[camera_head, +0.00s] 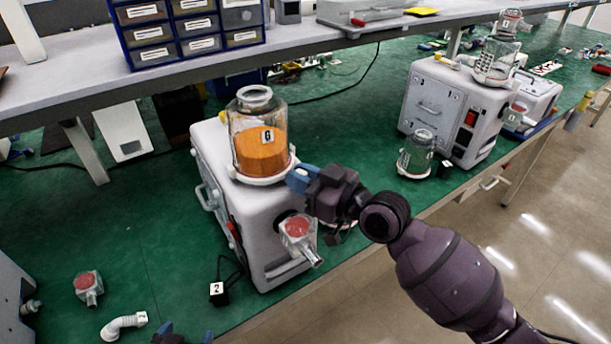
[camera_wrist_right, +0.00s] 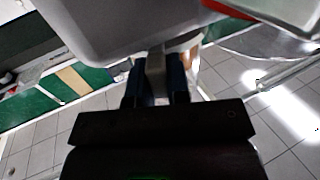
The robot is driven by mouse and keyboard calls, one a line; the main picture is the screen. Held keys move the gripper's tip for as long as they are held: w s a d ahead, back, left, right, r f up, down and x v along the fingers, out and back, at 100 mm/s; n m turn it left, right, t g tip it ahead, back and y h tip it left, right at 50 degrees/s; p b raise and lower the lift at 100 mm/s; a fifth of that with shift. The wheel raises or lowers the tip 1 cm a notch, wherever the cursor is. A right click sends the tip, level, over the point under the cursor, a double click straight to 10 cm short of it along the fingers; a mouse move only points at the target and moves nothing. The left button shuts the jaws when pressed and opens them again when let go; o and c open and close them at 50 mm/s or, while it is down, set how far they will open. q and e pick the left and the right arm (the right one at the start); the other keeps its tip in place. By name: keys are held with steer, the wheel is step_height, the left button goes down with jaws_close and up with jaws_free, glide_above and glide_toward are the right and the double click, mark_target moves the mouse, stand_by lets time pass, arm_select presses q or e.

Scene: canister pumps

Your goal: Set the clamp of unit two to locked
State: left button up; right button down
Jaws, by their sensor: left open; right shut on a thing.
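Unit two is the white pump housing (camera_head: 240,215) in the middle of the head view, beside a black block labelled 2 (camera_head: 217,290). A clear canister labelled 6 (camera_head: 262,150), with orange contents, stands upright in a white collar (camera_head: 262,178) on its top. My right gripper (camera_head: 299,178) is at the collar's right side. In the right wrist view my right gripper (camera_wrist_right: 157,85) is shut on a grey clamp lever (camera_wrist_right: 155,65). The lever is mostly hidden in the head view, and I cannot tell its setting. My left gripper (camera_head: 187,337) is open and empty at the bottom edge.
A red-capped fitting (camera_head: 88,286) and a white elbow pipe (camera_head: 124,325) lie on the green bench at lower left. A red-faced fitting (camera_head: 299,232) is on the housing's front. Another pump unit (camera_head: 450,110) and a greenish jar (camera_head: 417,154) stand at right. A shelf (camera_head: 60,75) spans the back.

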arm_select(q)
steer(key=shift+w, duration=0.15)
arm_select(e)
steer(key=shift+s, duration=0.1)
stand_by(0.4)
steer(key=c, duration=1.1)
jaws_free()
arm_select(q)
steer(key=shift+f+b, duration=0.85)
steer(key=shift+b, duration=0.05)
arm_select(e)
steer(key=v, duration=1)
steer(key=shift+s+d+r, duration=0.1)
steer(key=shift+s+d, duration=0.15)
steer(key=shift+d, duration=0.05)
arm_select(q)
steer(key=shift+c, duration=0.5)
